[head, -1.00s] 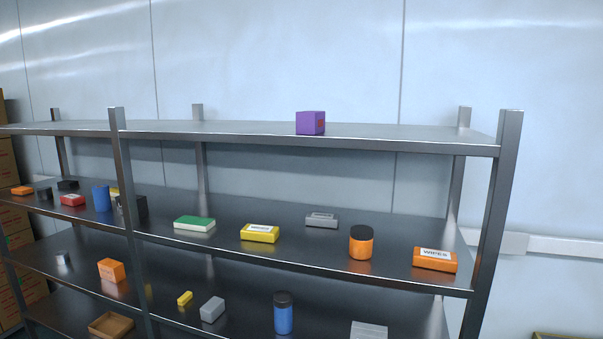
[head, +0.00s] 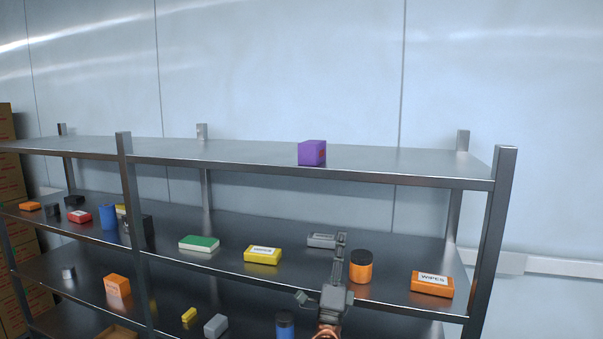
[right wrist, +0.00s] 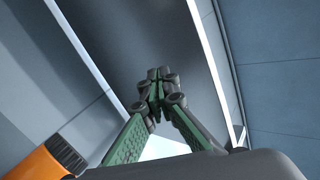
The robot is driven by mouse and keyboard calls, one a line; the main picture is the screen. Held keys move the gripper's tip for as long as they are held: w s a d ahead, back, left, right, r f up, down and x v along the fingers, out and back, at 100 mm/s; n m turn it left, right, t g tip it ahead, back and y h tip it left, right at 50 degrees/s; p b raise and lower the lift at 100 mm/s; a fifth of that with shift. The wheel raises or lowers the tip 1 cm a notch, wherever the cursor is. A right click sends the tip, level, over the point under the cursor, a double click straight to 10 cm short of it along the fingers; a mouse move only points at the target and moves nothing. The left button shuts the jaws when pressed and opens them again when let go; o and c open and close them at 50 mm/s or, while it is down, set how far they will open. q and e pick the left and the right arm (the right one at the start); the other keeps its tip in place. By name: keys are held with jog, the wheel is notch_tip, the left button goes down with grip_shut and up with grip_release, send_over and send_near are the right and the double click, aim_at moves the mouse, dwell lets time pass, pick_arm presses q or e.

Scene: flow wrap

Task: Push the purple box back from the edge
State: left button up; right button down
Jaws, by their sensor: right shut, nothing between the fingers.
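The purple box (head: 312,153) sits upright at the front edge of the top shelf (head: 240,152) in the head view. It does not show in the right wrist view. My right gripper (head: 341,240) points upward in front of the rack, below and slightly right of the box and apart from it. In the right wrist view its fingers (right wrist: 155,78) meet at the tips, shut and empty. My left gripper is in neither view.
The second shelf holds a yellow wipes pack (head: 263,255), an orange jar (head: 361,267), an orange wipes pack (head: 432,283) and a grey pack (head: 322,240). A rack post (head: 497,230) stands at the right. The top shelf around the box is clear.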

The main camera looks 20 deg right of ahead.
aim_at(306, 157)
notch_tip(306, 157, up, 15)
jog(key=s+a+m+g+h, duration=0.15)
jog(key=m+g+h, duration=0.25)
jog(key=m+g, duration=1.1)
jog(key=s+a+r+m+t+y, duration=0.1)
jog(key=a+r+t+y, duration=0.15)
jog(key=a, duration=0.25)
jog(key=a+r+t+y+p, duration=0.1)
jog(key=a+r+t+y, duration=0.15)
jog(key=a, duration=0.25)
jog(key=s+a+r+m+t+y, duration=0.1)
jog(key=a+r+y, duration=0.1)
jog(key=a+y, duration=0.25)
jog(key=shift+h, duration=0.35)
jog(key=p+x, duration=0.2)
jog(key=x, duration=0.4)
jog(key=p+x, duration=0.3)
jog(key=x, duration=0.3)
jog(key=shift+w+a+f+p, duration=0.1)
jog(key=shift+w+f+p, duration=0.1)
jog(key=shift+w+p, duration=0.15)
jog(key=shift+w+d+f, duration=0.1)
jog(key=shift+w+d, duration=0.15)
jog(key=shift+w, duration=0.1)
